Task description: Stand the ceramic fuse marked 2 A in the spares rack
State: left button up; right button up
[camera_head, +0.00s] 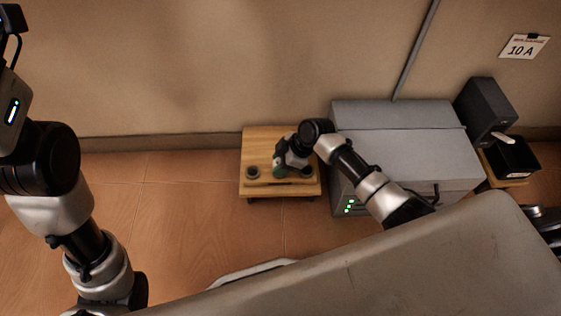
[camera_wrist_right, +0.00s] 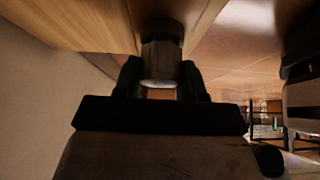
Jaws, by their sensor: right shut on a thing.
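My right gripper (camera_head: 282,166) is over the low wooden stand (camera_head: 256,142), near its front edge. In the right wrist view (camera_wrist_right: 160,88) it is shut on a pale, roughly cylindrical piece, which looks like the ceramic fuse (camera_wrist_right: 161,62). Its far end meets or overlaps a dark round shape (camera_wrist_right: 162,29); I cannot tell whether it is inside it. No 2 A marking is readable. A dark round holder (camera_head: 253,172) shows on the stand left of the gripper, and another (camera_head: 305,172) on the right, partly covered. I cannot tell which part is the spares rack. My left gripper is out of view.
A large grey cabinet (camera_head: 400,150) with green lights stands right of the stand, under my right arm. Farther right are a dark grey box (camera_head: 487,108) and a black bin (camera_head: 516,158) with a pale thing at its edge. A 10 A sign (camera_head: 524,46) hangs on the wall.

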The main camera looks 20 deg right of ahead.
jog(key=shift+f, duration=0.25)
jog(key=o, duration=1.5)
jog(key=shift+c, duration=0.2)
jog(key=shift+r, duration=0.15)
